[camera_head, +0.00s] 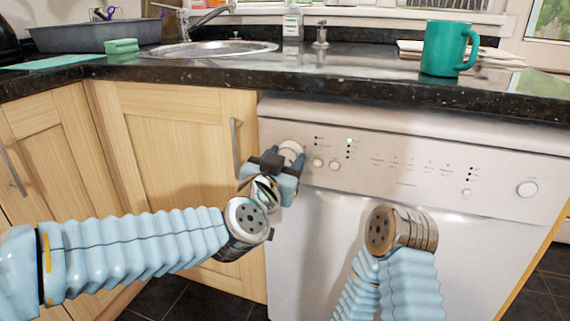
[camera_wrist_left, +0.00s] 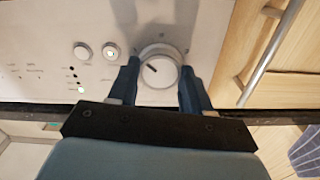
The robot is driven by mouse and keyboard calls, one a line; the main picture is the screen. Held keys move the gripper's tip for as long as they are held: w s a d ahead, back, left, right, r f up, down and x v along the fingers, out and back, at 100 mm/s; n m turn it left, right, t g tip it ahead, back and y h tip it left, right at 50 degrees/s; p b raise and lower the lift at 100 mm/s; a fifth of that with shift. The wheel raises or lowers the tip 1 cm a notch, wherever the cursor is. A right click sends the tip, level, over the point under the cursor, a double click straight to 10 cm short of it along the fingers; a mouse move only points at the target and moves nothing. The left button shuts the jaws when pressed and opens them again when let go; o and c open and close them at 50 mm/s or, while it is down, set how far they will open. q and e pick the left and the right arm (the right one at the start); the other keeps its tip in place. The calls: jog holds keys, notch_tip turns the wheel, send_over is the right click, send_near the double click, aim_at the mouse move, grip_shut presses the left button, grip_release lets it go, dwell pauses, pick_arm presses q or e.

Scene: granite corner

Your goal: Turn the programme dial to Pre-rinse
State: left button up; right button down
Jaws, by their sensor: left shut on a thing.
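The programme dial (camera_head: 290,147) is a round white knob at the left end of the dishwasher's (camera_head: 400,165) control panel. In the left wrist view the dial (camera_wrist_left: 158,72) shows a dark pointer line slanting to the upper left in that picture, with small marks around it. My left gripper (camera_head: 279,160) is at the panel, shut on the dial with one dark finger on each side; the fingers also show in the left wrist view (camera_wrist_left: 158,85). The programme labels are too small to read. My right arm shows in front of the dishwasher door, but its fingers are hidden.
Two small round buttons (camera_head: 326,165) and a lit green lamp (camera_head: 348,141) sit right of the dial. A cupboard handle (camera_head: 236,149) is close on the left. The dark worktop (camera_head: 330,75) overhangs the panel and bears a green mug (camera_head: 443,50) and a sink (camera_head: 208,49).

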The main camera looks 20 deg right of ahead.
pick_arm(q)
jog(key=n+b, duration=0.1)
jog(key=n, duration=0.2)
jog(key=shift+f+n, duration=0.15)
jog(key=shift+n, duration=0.25)
jog(key=n+b, duration=0.1)
jog(key=n, duration=0.2)
jog(key=shift+n+b, duration=0.3)
jog(key=n+b, duration=0.1)
jog(key=n, duration=0.2)
jog(key=shift+n, duration=0.3)
jog(key=n+b, duration=0.2)
jog(key=n, duration=0.2)
jog(key=shift+f, duration=0.1)
jog(key=n+b, duration=0.1)
jog(key=n, duration=1)
jog(key=shift+b, duration=0.3)
jog(key=shift+n, duration=0.4)
jog(key=o, duration=1)
jog(key=shift+o, duration=0.2)
